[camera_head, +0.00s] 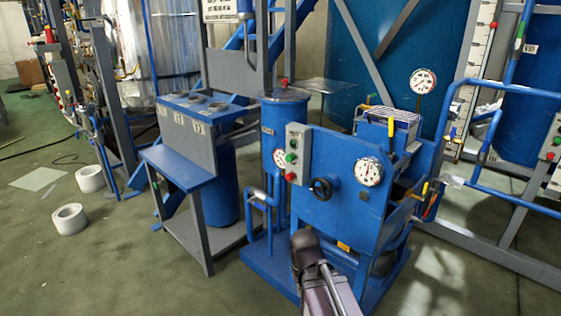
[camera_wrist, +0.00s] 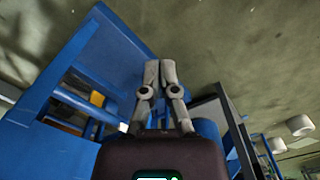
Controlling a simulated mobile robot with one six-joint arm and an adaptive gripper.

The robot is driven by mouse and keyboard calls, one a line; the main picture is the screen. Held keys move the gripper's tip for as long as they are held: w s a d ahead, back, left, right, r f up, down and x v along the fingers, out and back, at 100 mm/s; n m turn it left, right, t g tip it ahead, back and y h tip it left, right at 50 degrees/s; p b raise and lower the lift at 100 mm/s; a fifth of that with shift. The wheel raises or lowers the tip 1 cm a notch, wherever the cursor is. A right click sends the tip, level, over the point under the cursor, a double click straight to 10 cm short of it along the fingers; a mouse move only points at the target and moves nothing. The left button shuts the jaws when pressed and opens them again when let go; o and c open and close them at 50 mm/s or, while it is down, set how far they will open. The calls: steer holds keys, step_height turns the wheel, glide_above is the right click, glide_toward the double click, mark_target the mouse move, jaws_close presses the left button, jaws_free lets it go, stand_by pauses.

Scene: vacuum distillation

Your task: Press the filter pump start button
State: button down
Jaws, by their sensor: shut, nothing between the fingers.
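The filter pump (camera_head: 335,203) is a blue unit with a sloped front panel. A grey button box (camera_head: 298,142) sits at the panel's upper left. It carries a green button (camera_head: 291,158) with a red button (camera_head: 291,177) below it. My gripper (camera_head: 302,238) is in front of the panel's lower part, below the button box and apart from it. In the wrist view my gripper (camera_wrist: 160,63) has its two grey fingers together with nothing between them. The blue panel (camera_wrist: 110,55) fills the left there; the buttons cannot be made out in that view.
A round gauge (camera_head: 369,171) and a black knob (camera_head: 321,188) are on the panel, right of the buttons. Blue pipes (camera_head: 262,198) run at the unit's left. A blue bench (camera_head: 182,165) stands further left. White rings (camera_head: 69,219) lie on the open floor.

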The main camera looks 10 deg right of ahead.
mark_target(291, 157)
steer(key=w+r+n+t+h+p, duration=0.3)
steer(key=w+r+n+h+p, duration=0.2)
steer(key=w+r+n+h, duration=0.45)
steer(key=w+a+r+n+t+h+p, duration=0.1)
steer(key=w+a+r+n+t+h, duration=0.1)
steer(key=w+a+r+n, duration=0.4)
steer(key=w+a+r+n+t+h+p, duration=0.2)
steer(key=w+a+r+n+t, duration=0.3)
steer(key=r+n, duration=0.4)
step_height(291, 157, up, 2)
steer(key=shift+w+a+r+n+t+h, duration=0.15)
steer(key=shift+w+a+n+t+h, duration=0.25)
steer(key=shift+a, duration=0.25)
steer(key=shift+w, duration=0.1)
steer(key=x, duration=1.4)
